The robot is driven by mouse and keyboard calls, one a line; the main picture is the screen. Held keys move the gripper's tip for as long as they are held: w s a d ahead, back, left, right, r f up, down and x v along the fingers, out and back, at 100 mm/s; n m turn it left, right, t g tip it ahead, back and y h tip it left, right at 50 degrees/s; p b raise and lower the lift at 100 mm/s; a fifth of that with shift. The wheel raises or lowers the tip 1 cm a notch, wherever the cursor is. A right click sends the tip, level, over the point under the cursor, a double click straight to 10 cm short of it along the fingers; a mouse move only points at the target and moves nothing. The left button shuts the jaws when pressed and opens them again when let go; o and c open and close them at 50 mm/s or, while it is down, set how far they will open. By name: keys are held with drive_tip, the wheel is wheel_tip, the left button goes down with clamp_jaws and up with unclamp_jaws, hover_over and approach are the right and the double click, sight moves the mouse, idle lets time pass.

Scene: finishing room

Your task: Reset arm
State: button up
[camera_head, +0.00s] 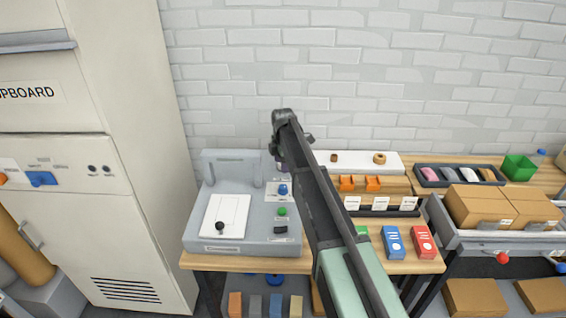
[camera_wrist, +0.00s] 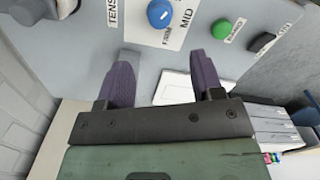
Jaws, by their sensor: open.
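My arm reaches up and left across the middle of the head view. Its end is in front of the grey machine's right side, and the gripper fingers are mostly hidden there. In the wrist view my gripper (camera_wrist: 168,84) shows two purple fingers set wide apart with nothing between them. The grey machine (camera_head: 258,233) stands on the left end of the wooden bench. Its panel has a blue knob (camera_head: 283,190), which in the wrist view (camera_wrist: 160,13) lies just beyond the fingers, apart from them. A green button (camera_head: 282,211) and a black switch (camera_head: 280,229) sit below it.
A tall cream cupboard (camera_head: 85,200) stands to the left. Right of my arm are a blue box (camera_head: 394,243), a red box (camera_head: 423,243), orange holders (camera_head: 373,184) and a dark tray (camera_head: 428,182). A drawer with cardboard boxes (camera_head: 483,207) juts out at the right.

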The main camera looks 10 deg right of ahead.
drive_tip(key=shift+f, duration=0.15)
drive_tip(key=s+m, duration=2)
drive_tip(key=s, duration=1.6)
drive_tip(key=shift+s+d, duration=0.15)
drive_tip(key=shift+s, duration=0.25)
